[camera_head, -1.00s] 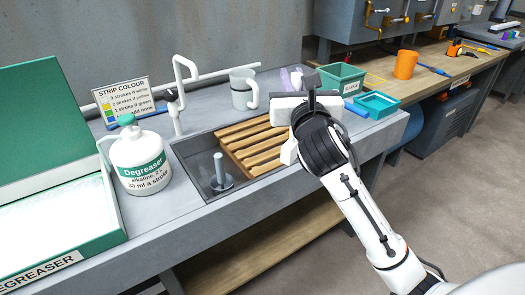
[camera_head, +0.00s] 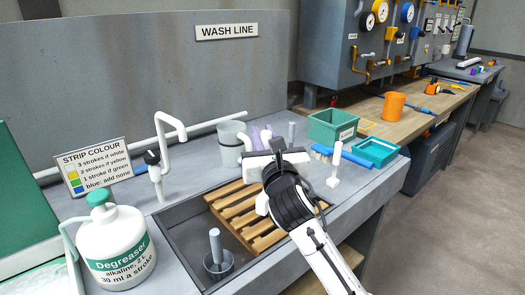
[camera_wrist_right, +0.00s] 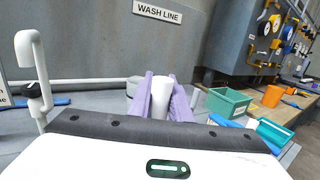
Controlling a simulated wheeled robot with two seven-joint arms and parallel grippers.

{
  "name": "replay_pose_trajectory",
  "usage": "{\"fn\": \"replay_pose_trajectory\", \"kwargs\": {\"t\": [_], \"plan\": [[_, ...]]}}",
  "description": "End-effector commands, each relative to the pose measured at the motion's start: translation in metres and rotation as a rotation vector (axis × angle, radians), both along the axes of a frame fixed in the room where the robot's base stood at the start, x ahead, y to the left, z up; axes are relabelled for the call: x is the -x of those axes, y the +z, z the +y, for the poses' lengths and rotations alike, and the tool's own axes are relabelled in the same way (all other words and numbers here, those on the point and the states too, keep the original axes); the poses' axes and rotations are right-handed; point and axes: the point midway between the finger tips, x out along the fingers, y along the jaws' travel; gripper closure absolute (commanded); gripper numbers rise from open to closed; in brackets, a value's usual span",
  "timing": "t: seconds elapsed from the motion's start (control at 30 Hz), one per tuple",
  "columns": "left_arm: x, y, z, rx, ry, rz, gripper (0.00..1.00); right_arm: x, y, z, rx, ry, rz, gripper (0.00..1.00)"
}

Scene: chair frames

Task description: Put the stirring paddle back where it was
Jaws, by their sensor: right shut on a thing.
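Only the part between the fingers shows. The paddle's lower end is hidden, so I cannot tell if it touches anything. My left gripper is not in view.
The sink (camera_head: 185,236) holds a wooden slatted rack (camera_head: 237,213) and an upright grey post (camera_head: 215,246). Around it stand a degreaser bottle (camera_head: 112,245), a tap (camera_head: 157,170), the mug (camera_head: 230,145), a white upright item (camera_head: 335,165), a green bin (camera_head: 332,127) and a teal tray (camera_head: 376,152).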

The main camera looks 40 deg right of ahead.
Motion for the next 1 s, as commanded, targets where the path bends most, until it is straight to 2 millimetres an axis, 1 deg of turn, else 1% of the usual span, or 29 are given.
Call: {"fn": "replay_pose_trajectory", "kwargs": {"t": [0.03,0.13,0.57,0.6,0.7,1.0], "plan": [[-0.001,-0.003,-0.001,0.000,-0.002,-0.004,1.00,0.000,-0.013,0.000,-0.004,0.000,0.004,1.00],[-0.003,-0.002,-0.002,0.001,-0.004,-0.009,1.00,0.000,-0.024,0.000,-0.003,-0.001,0.003,1.00],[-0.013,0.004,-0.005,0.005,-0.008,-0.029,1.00,0.000,-0.030,0.000,0.000,0.001,0.001,1.00],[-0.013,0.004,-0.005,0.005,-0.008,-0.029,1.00,0.000,-0.030,0.000,0.000,0.001,0.001,0.79],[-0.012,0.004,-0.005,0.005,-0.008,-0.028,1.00,0.000,-0.030,0.000,0.000,0.001,0.001,0.64],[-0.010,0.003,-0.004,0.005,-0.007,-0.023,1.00,0.000,-0.028,0.000,-0.001,0.001,0.000,0.64]]}}
